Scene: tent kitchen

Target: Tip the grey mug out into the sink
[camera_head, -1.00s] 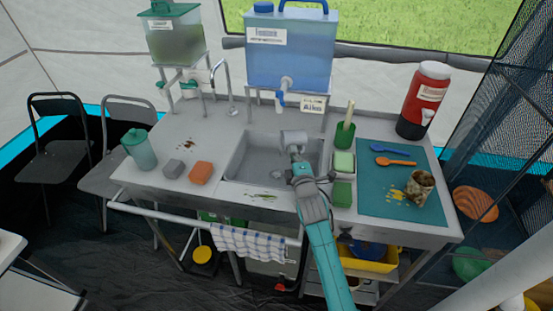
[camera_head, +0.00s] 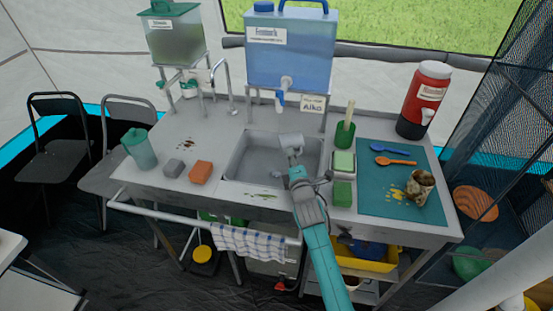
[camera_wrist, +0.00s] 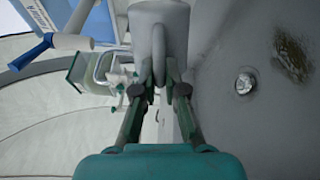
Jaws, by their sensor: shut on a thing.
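The grey mug (camera_head: 291,141) is held over the right part of the sink (camera_head: 250,165) in the head view. My gripper (camera_head: 296,162) is shut on it from the near side. In the wrist view the mug (camera_wrist: 160,28) fills the top middle, its handle between the fingers of my gripper (camera_wrist: 157,88). The sink floor lies to the right there, with a round metal drain (camera_wrist: 244,83) and a brown patch (camera_wrist: 292,58) beside it. The mug looks tipped on its side; its inside is hidden in the wrist view.
A sponge (camera_head: 201,172) and grey block (camera_head: 173,167) lie left of the sink. A blue water container (camera_head: 290,55) and a tap (camera_head: 222,80) stand behind.

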